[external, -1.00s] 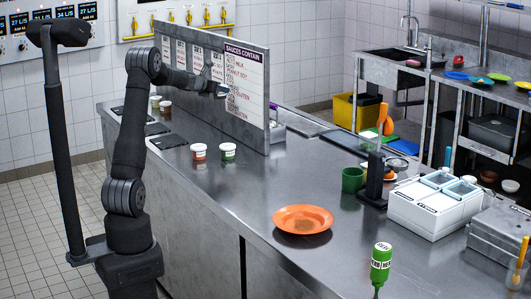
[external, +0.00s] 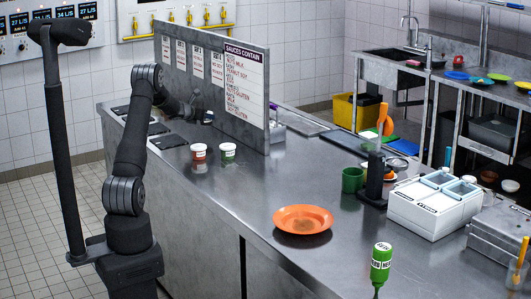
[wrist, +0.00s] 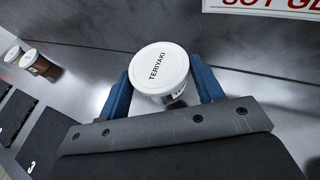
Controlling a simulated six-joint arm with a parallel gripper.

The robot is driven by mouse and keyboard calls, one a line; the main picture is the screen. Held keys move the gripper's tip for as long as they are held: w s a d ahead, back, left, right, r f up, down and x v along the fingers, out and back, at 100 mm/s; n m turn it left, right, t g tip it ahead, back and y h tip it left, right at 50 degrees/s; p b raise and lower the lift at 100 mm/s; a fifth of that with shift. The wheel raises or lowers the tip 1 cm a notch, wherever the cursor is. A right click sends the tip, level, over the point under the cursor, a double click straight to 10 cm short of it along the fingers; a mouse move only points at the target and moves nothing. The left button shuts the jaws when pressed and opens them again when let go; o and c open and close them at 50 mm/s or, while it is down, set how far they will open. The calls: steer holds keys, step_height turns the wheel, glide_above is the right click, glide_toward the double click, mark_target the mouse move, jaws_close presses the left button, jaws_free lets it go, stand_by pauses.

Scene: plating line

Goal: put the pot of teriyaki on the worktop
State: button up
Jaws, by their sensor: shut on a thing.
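The pot of teriyaki (wrist: 160,72) has a white lid marked TERIYAKI and sits between the two blue fingers of my gripper (wrist: 162,88) in the wrist view. My gripper is shut on it, and the lid faces the camera. In the external view my gripper (external: 206,116) is low over the grey worktop (external: 240,195), close to the foot of the sauce sign. The pot is too small and covered there to make out. Whether its bottom touches the worktop cannot be told.
The sauce sign (external: 232,85) stands upright right behind my gripper. A red-labelled pot (external: 198,152) and a green-labelled pot (external: 228,152) stand nearer the front. An orange plate (external: 303,219) is farther right.

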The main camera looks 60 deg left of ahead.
steer(key=shift+s+a+f, duration=0.2)
steer(key=shift+a+f, duration=0.25)
steer(key=shift+a, duration=0.2)
steer(key=shift+s+a+f, duration=0.15)
steer(key=shift+a+f, duration=0.3)
steer(key=shift+a, duration=0.15)
steer(key=shift+f, duration=1.85)
steer(key=shift+f, duration=0.1)
steer(key=o, duration=1.1)
steer(key=shift+s+d+r, duration=0.1)
steer(key=shift+s+r, duration=0.1)
steer(key=shift+r, duration=0.05)
steer(key=v, duration=1.1)
steer(key=shift+s+d, duration=0.2)
